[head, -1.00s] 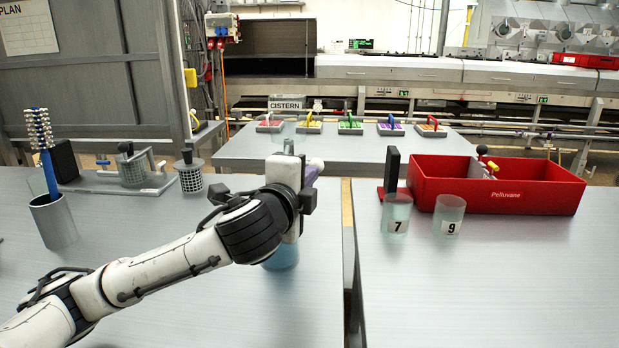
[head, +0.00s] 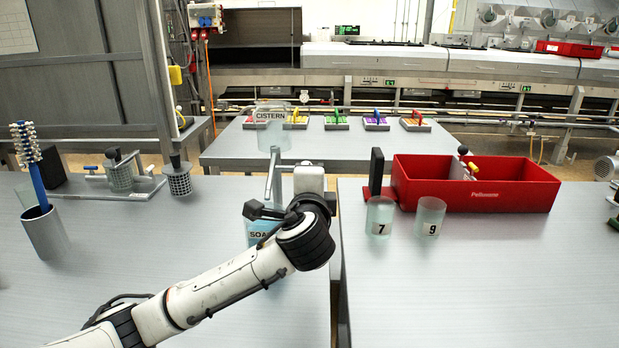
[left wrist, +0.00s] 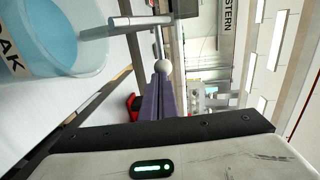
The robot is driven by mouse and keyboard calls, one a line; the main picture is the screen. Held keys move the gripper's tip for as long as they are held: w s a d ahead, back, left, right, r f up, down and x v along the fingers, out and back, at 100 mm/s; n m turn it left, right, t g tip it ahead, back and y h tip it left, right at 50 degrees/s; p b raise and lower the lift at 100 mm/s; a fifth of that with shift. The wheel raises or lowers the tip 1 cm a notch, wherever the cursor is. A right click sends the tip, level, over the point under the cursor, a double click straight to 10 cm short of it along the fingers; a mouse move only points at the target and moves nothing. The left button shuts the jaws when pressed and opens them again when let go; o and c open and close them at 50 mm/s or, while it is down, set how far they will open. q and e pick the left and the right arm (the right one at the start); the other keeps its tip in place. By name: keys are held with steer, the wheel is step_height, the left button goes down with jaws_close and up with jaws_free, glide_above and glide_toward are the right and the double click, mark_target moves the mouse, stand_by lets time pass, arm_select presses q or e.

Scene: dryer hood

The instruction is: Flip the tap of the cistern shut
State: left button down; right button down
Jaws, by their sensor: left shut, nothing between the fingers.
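The clear cistern (head: 272,132) stands on a grey post at the back of the left table, its label facing me. Below it is the SOAK tub (head: 260,236) with blue liquid, partly hidden by my arm. My left gripper (head: 309,180) is just right of the post; its fingers are hidden there. In the left wrist view its purple fingers (left wrist: 158,80) are shut and empty. A white ball knob (left wrist: 163,66) shows at their tips; I cannot tell whether they touch. A grey spout (left wrist: 130,25) reaches over the tub. My right gripper is out of view.
A red Pelluvane box (head: 490,198) and beakers 7 (head: 379,214) and 9 (head: 429,216) stand on the right table. A brush in a grey cup (head: 45,232) and mesh baskets (head: 178,180) are at left. A narrow gap separates the tables.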

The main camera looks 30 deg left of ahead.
arm_select(q)
steer(key=p+v, duration=0.4)
steer(key=v, duration=0.6)
steer(key=shift+s, duration=0.15)
